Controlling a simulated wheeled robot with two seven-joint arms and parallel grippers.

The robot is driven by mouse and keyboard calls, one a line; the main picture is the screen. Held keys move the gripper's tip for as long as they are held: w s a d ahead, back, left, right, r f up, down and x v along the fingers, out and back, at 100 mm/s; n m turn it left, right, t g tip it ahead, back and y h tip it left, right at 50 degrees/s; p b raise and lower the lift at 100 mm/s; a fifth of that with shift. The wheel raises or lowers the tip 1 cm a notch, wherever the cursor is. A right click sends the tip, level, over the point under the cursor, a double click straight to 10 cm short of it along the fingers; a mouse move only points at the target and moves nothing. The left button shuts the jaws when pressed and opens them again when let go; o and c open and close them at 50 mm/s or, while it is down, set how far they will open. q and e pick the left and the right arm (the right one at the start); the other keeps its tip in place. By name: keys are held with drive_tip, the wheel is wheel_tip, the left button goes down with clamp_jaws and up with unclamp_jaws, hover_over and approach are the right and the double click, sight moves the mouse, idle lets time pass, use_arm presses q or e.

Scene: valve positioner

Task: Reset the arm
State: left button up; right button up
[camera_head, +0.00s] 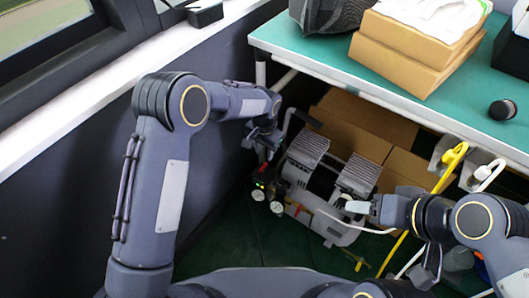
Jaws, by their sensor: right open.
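A grey air compressor (325,200) with finned tops stands on the dark green floor under the bench. It has round gauges (276,207) and a small green light on its left end. My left gripper (266,155) is just above that end, pointing down; its fingertips are too small and dark to tell whether they are open. My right gripper (357,207) is open in front of the compressor's right part, pointing left. I cannot tell if it touches the compressor. No valve positioner can be made out clearly.
A bench (300,48) with a teal top overhangs the compressor. It carries cardboard boxes (410,50) and a dark cylinder (502,110). A yellow cable (447,165) and white cables hang at the right. More cardboard (365,125) lies behind the compressor. A wall with a white windowsill (100,75) bounds the left.

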idle(0.4)
use_arm(q)
drive_tip(key=s+a+r+n+t+h, duration=0.15)
drive_tip(key=s+a+r, duration=0.25)
drive_tip(key=a+r, duration=0.45)
drive_tip(key=s+a+r+n+h, duration=0.1)
drive_tip(key=s+a+r+n, duration=0.2)
drive_tip(key=s+a+r, duration=0.5)
drive_tip(key=s+a+r+n+t+h, duration=0.1)
drive_tip(key=s+a+r+n+t, duration=0.15)
drive_tip(key=s, duration=0.65)
drive_tip(key=s+a+r+n+t, duration=0.2)
drive_tip(key=s+r, duration=0.1)
drive_tip(key=s, duration=0.6)
wheel_tip(320, 180, up, 29)
drive_tip(key=p, duration=2.9)
drive_tip(key=shift+s+f, duration=0.15)
drive_tip(key=shift+s, duration=0.15)
drive_tip(key=shift+a, duration=0.1)
